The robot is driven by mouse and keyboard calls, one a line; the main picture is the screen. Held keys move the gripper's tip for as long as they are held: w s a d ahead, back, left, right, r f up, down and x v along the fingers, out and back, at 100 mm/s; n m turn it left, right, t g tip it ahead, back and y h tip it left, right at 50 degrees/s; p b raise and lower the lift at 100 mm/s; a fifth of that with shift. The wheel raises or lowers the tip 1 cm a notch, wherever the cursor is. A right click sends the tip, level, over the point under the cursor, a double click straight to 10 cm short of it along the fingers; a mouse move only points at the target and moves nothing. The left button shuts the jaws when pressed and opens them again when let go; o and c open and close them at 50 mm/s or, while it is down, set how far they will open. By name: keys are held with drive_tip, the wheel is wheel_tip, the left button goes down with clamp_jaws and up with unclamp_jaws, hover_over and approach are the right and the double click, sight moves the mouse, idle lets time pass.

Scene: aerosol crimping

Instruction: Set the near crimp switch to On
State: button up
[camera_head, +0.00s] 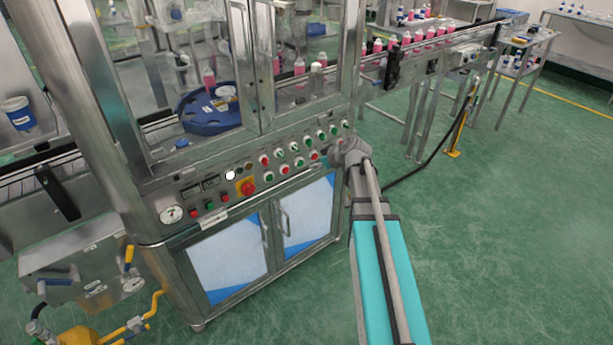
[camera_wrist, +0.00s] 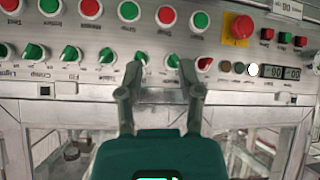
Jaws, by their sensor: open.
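The control panel on the machine's front shows upside down in the wrist view, with a row of mostly green rotary switches. The small label that seems to read Crimp (camera_wrist: 39,76) is by the green switch (camera_wrist: 33,51) at the left; I take this as the crimp switch. In the head view it seems to be near the right end of the panel's upper row (camera_head: 333,130). My gripper (camera_wrist: 160,72) is open and empty, its fingers at the panel by the middle switches, right of the crimp switch. In the head view my fingers are hidden behind my wrist.
A red emergency button on a yellow plate (camera_head: 247,187) is left on the panel. Red and green push buttons (camera_wrist: 129,11) line the row beside the switches. Cabinet doors (camera_head: 227,265) are below. Green floor (camera_head: 500,220) is open to the right.

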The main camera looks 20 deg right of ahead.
drive_tip(key=s+a+m+g+p, duration=0.1)
drive_tip(key=s+a+g, duration=0.1)
drive_tip(key=s+a, duration=0.3)
drive_tip(key=shift+a+f+g+p, duration=0.3)
drive_tip(key=shift+a+f+p, duration=0.05)
drive_tip(key=shift+p, duration=0.05)
drive_tip(key=shift+s, duration=0.1)
drive_tip(key=s+a+r+m+g+h+p, duration=0.1)
drive_tip(key=s+a+m+g+h+p, duration=0.1)
drive_tip(key=s, duration=0.6)
drive_tip(key=s+a+r+m+g+h+p, duration=0.1)
drive_tip(key=s+a+m+g+h+p, duration=0.1)
drive_tip(key=s, duration=0.7)
drive_tip(key=a+m+g+p, duration=0.1)
drive_tip(key=a+g, duration=0.1)
drive_tip(key=a, duration=0.1)
drive_tip(key=shift+a+m, duration=0.2)
drive_tip(key=shift+m, duration=0.2)
drive_tip(key=shift+d, duration=0.1)
idle(0.4)
